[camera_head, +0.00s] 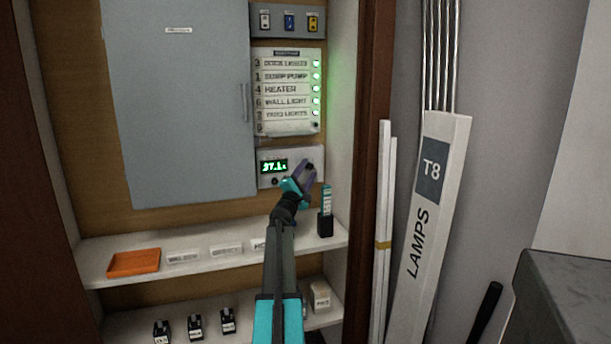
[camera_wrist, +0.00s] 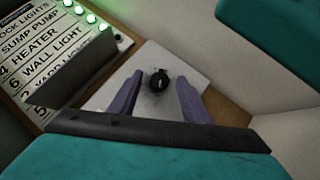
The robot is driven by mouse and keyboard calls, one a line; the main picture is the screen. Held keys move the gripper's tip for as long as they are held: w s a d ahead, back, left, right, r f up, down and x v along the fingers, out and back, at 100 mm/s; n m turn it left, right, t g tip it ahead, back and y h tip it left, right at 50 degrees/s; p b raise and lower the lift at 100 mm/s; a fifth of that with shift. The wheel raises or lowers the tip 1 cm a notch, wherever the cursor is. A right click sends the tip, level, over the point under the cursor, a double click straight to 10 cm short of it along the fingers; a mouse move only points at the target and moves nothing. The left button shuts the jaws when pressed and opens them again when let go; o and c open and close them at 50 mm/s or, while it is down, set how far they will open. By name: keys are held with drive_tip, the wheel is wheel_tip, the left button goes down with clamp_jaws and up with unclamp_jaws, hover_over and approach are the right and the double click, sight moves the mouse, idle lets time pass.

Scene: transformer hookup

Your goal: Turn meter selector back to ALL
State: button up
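The meter (camera_head: 265,183) is a pale panel on the cabinet's back wall, with a lit green display (camera_head: 273,167) that seems to read about 37.1. Its selector is a round black knob (camera_wrist: 158,80), seen in the wrist view on the pale plate. In the head view my gripper (camera_head: 308,168) is at the meter's right side and largely covers the knob. In the wrist view the two purple fingers of my gripper (camera_wrist: 157,98) stand apart, one on each side of the knob, with a gap to it. The selector's setting is too small to read.
Above the meter is a label board (camera_head: 287,95) with several green lights. A grey panel door (camera_head: 180,110) is at left. Below, a shelf (camera_head: 110,262) holds an orange tray (camera_head: 134,262), label cards and a black holder (camera_head: 325,225). The cabinet's side wall is close on the right.

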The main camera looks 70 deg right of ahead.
drive_tip(key=shift+a, duration=0.1)
drive_tip(key=v, duration=1.3)
drive_tip(key=shift+a+f, duration=0.2)
drive_tip(key=shift+a, duration=0.1)
drive_tip(key=shift+r, duration=0.1)
idle(0.7)
